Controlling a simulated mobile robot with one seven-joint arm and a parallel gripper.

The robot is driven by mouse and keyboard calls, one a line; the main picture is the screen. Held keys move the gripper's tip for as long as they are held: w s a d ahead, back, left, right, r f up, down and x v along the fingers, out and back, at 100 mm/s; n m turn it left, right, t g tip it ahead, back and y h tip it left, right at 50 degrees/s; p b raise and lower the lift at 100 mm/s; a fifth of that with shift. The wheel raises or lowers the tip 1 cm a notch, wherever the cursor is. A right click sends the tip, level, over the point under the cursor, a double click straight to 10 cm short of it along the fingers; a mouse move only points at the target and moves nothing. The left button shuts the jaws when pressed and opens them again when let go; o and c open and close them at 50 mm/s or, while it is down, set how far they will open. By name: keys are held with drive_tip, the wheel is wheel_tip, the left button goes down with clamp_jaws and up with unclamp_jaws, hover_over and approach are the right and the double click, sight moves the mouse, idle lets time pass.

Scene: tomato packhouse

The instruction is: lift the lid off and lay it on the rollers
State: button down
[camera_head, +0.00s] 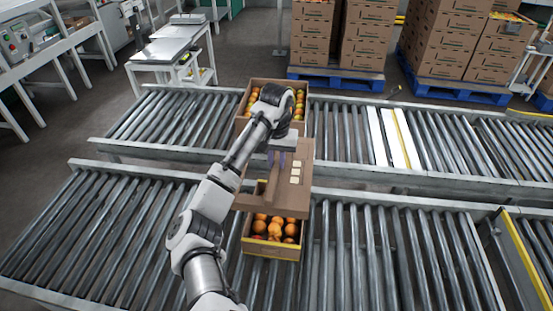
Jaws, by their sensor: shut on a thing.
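The lid (289,197) is a flat brown cardboard panel with several small white labels and a slot near its left side. The lid appears raised, overlapping in the picture the rear edge of an open box (272,252) of orange-red tomatoes on the near rollers (365,255). I cannot tell how high it is above them.
Another open box (241,123) of tomatoes stands on the far conveyor (165,118), behind my arm. The near rollers are bare left and right of the near box. White and yellow strips (390,138) cross the far conveyor. Stacked cartons (458,38) stand on blue pallets behind.

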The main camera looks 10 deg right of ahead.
sight(276, 163)
drive_tip(key=shift+r+p, duration=1.9)
drive_tip(key=shift+r, duration=0.25)
drive_tip(key=shift+a+f, duration=0.1)
